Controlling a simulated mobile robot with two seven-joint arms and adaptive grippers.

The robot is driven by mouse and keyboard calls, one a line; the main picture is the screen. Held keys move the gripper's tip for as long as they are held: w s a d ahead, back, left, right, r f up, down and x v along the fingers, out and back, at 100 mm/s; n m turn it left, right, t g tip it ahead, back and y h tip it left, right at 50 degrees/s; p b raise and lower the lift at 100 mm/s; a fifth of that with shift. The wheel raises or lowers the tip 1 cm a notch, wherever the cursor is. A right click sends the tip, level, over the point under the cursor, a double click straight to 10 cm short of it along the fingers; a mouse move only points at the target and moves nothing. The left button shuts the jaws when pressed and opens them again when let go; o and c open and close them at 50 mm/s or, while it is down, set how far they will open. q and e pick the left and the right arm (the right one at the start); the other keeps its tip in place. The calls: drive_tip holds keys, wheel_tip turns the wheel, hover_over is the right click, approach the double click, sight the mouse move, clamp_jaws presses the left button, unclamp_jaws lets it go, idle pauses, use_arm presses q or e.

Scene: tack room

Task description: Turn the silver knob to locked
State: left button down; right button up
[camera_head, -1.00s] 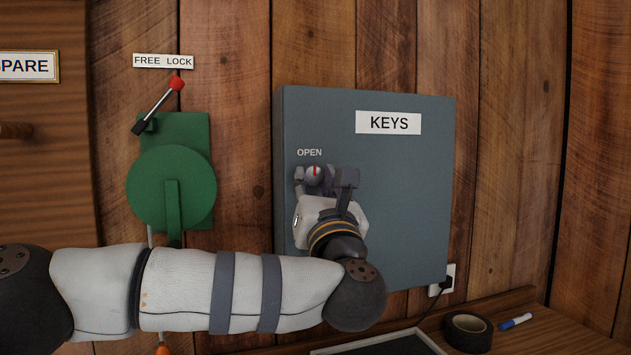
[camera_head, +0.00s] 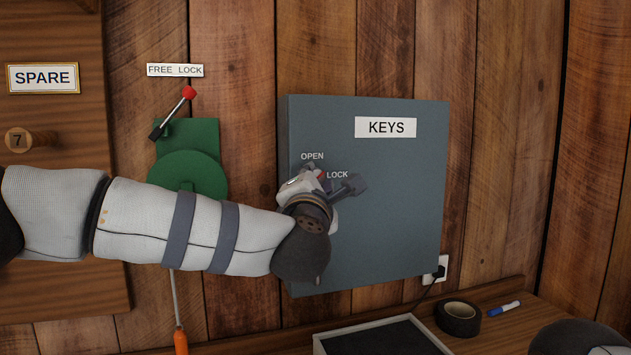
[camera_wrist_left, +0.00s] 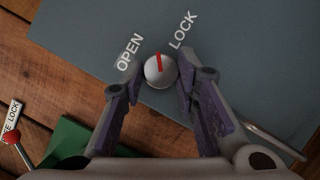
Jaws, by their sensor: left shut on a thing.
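The silver knob (camera_wrist_left: 160,71) is round, with a red mark, on the front of the grey KEYS cabinet (camera_head: 390,220). In the left wrist view the red mark points between the OPEN label (camera_wrist_left: 128,52) and the LOCK label (camera_wrist_left: 182,30). My left gripper (camera_wrist_left: 163,84) is shut on the knob, one finger on each side of it. In the head view my left gripper (camera_head: 326,182) hides most of the knob, and both labels (camera_head: 312,156) show just above it. My right gripper is out of view.
Left of the cabinet are a green plate with a red-tipped lever (camera_head: 173,113) and a FREE LOCK sign (camera_head: 175,70). A SPARE sign (camera_head: 43,78) hangs farther left. Below are a tray (camera_head: 385,340), black tape roll (camera_head: 458,318) and blue marker (camera_head: 504,309).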

use_arm(q)
drive_tip(key=shift+r+m+g, duration=0.2)
drive_tip(key=shift+m+g, duration=0.55)
drive_tip(key=shift+m, duration=1.05)
drive_tip(key=shift+r+m+g, duration=0.15)
drive_tip(key=shift+m+g, duration=0.6)
drive_tip(key=shift+m, duration=1.05)
drive_tip(key=c, duration=1.2)
unclamp_jaws()
drive_tip(key=shift+c, duration=0.2)
drive_tip(key=s+a+r, duration=0.1)
drive_tip(key=s, duration=1.1)
drive_tip(key=shift+r, duration=0.25)
